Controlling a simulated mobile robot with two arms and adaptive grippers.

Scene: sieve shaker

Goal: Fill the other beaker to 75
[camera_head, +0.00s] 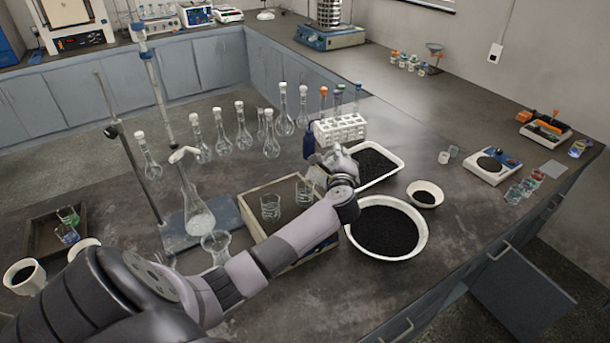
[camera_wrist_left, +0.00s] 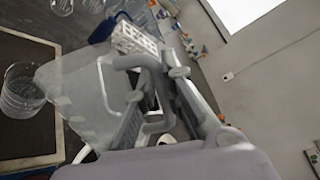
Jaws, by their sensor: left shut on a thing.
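My left gripper (camera_head: 337,160) is over the tray's far right corner. In the left wrist view the gripper (camera_wrist_left: 158,92) is shut on the handle of a clear jug-like vessel (camera_wrist_left: 78,92). This vessel is tilted in that view and partly hidden by the fingers. Its contents cannot be made out. One tray beaker (camera_wrist_left: 20,92) shows beside it. My right gripper is not in view.
A white bowl (camera_head: 422,243) and a white tray (camera_head: 397,153) of black grains lie right of the gripper. A white rack (camera_head: 340,131) stands behind it. A flask (camera_head: 191,195) on a stand and several volumetric flasks are left and behind.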

